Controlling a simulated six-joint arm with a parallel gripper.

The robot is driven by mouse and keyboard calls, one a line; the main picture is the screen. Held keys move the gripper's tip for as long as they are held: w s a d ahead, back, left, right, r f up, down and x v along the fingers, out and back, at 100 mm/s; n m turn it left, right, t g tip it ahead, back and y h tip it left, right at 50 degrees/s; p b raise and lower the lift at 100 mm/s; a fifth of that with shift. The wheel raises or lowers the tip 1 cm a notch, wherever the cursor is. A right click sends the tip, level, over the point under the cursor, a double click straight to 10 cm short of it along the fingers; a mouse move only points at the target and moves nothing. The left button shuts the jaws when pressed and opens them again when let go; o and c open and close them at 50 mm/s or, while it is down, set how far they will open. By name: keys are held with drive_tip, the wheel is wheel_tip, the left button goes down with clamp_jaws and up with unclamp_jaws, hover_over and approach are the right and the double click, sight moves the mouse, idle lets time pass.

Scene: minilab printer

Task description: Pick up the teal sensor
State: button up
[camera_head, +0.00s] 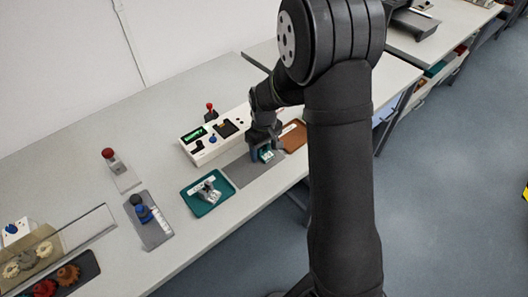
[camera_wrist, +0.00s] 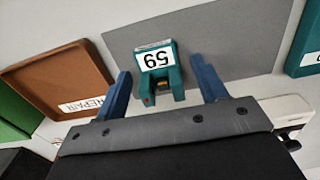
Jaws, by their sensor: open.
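The teal sensor (camera_wrist: 158,72) carries a white label reading 59 and lies on a grey mat (camera_wrist: 235,45). In the head view the sensor (camera_head: 266,155) shows partly under my gripper (camera_head: 262,150). In the wrist view my gripper (camera_wrist: 165,80) is open, with one blue finger on each side of the sensor. A gap shows between the sensor and each finger, wider on the right. Whether the fingers reach the mat is hard to tell.
A brown tray (camera_wrist: 88,62) labelled REPAIR lies beside the mat. A teal tray (camera_head: 190,196) holding a grey part is on its other side. A white tester box (camera_head: 212,150) stands behind the mat.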

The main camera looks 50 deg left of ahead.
sight(264, 152)
drive_tip(key=c, duration=1)
drive_tip(key=shift+c, duration=0.3)
drive_tip(key=shift+r, duration=0.1)
drive_tip(key=shift+r, duration=0.5)
wheel_tip(264, 152, up, 3)
drive_tip(key=shift+f, duration=0.15)
drive_tip(key=w+d+r, duration=0.6)
drive_tip(key=d+r, duration=0.1)
drive_tip(key=d, duration=0.3)
drive_tip(key=shift+w+r, duration=0.1)
drive_tip(key=shift+w, duration=0.05)
